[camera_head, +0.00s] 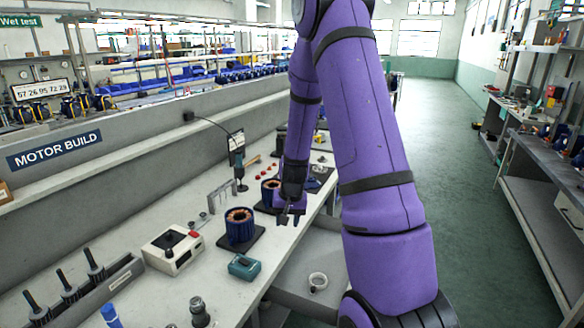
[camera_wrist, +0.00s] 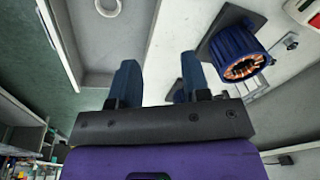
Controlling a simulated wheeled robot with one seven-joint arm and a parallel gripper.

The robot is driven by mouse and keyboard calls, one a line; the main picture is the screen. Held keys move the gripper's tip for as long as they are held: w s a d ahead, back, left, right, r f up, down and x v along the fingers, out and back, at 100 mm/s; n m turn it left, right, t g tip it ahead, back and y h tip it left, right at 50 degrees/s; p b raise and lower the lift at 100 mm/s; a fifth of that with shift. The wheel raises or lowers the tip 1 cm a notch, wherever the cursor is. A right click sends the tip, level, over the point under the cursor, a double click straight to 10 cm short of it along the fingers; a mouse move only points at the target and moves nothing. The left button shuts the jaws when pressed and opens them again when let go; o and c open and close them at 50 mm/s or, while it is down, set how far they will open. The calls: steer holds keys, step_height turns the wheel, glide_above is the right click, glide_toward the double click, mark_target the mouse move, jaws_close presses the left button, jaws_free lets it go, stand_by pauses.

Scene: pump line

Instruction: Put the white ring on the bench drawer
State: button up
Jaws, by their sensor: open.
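The white ring (camera_head: 317,289) lies in the open bench drawer (camera_head: 291,294), which is pulled out below the bench's right edge. In the wrist view the ring (camera_wrist: 107,14) is cut off by the top edge, inside the pale drawer (camera_wrist: 96,52). My gripper (camera_head: 290,220) is above the bench top near its right edge, apart from the ring. In the wrist view my gripper's two blue fingers (camera_wrist: 160,78) are spread with nothing held between them. My arm covers part of the drawer's right side in the head view.
A blue motor stator with copper windings (camera_head: 239,228) stands on a dark pad left of my gripper. A teal box (camera_head: 244,267), a white device (camera_head: 173,249) and a black upright tool (camera_head: 240,170) stand on the bench. The aisle floor (camera_head: 460,200) at right is clear.

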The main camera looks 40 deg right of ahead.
steer(key=s+a+r+n+t, duration=0.1)
steer(key=s+a+r+n, duration=0.15)
steer(key=a+r, duration=0.55)
steer(key=s+a+r+n+t, duration=0.1)
steer(key=s+a+r+n, duration=0.2)
steer(key=r, duration=0.9)
steer(key=s+a+r+n, duration=0.1)
steer(key=s+a+r, duration=0.1)
steer(key=s, duration=0.4)
steer(key=s+a+r+t, duration=0.1)
steer(key=s+a+r, duration=0.2)
steer(key=s+r, duration=0.2)
steer(key=s+a+r+n, duration=0.1)
steer(key=s+a+r, duration=0.2)
steer(key=s, duration=0.3)
steer(key=shift+s+a+r+n, duration=0.25)
steer(key=shift+s+r+n, duration=0.15)
steer(key=shift+r, duration=0.35)
